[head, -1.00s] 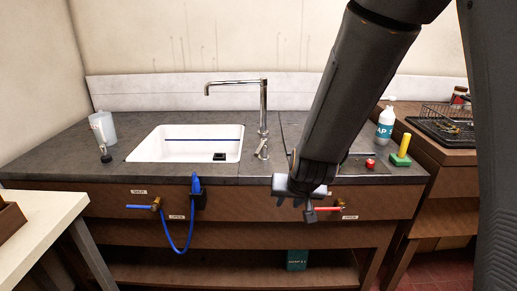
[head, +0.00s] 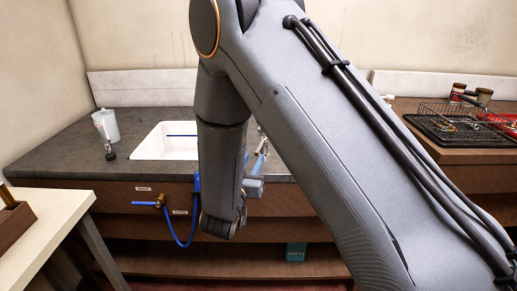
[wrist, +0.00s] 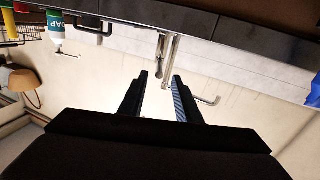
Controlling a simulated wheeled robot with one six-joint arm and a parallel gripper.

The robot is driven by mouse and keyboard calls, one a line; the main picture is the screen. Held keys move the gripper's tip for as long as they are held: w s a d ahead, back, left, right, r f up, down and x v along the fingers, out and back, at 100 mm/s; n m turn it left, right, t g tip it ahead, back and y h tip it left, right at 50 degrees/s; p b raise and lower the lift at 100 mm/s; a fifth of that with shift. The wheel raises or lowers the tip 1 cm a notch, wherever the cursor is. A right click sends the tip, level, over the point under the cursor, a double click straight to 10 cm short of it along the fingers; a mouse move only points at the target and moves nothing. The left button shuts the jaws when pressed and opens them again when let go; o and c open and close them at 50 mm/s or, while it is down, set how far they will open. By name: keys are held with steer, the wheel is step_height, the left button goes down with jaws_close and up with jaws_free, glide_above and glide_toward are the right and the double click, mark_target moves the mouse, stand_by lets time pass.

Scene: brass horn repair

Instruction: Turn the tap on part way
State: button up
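The chrome tap shows in the wrist view, upside down, with its upright post (wrist: 172,62) and its spout (wrist: 207,100) reaching to the right. A short lever-like part (wrist: 160,46) sits beside the post. My gripper (wrist: 159,76) is open and empty, its two dark fingers pointing towards the tap with a gap between them. The tap is beyond the fingertips and appears apart from them. In the head view my arm hides most of the tap; my gripper (head: 262,152) shows partly, right of the forearm and over the counter's front edge. The white sink (head: 150,154) is partly covered.
A clear jug (head: 108,124) stands on the left of the counter (head: 62,150). A blue hose (head: 170,235) loops from a valve on the cabinet front. A soap bottle (wrist: 57,28) and a wire rack (head: 455,112) are to the right. A pale table (head: 50,215) is at near left.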

mark_target(259, 148)
steer(key=p+x, duration=0.1)
steer(key=x, duration=0.6)
steer(key=shift+w+d+p, duration=0.1)
steer(key=shift+w+p, duration=0.05)
steer(key=shift+p, duration=0.2)
jaws_close()
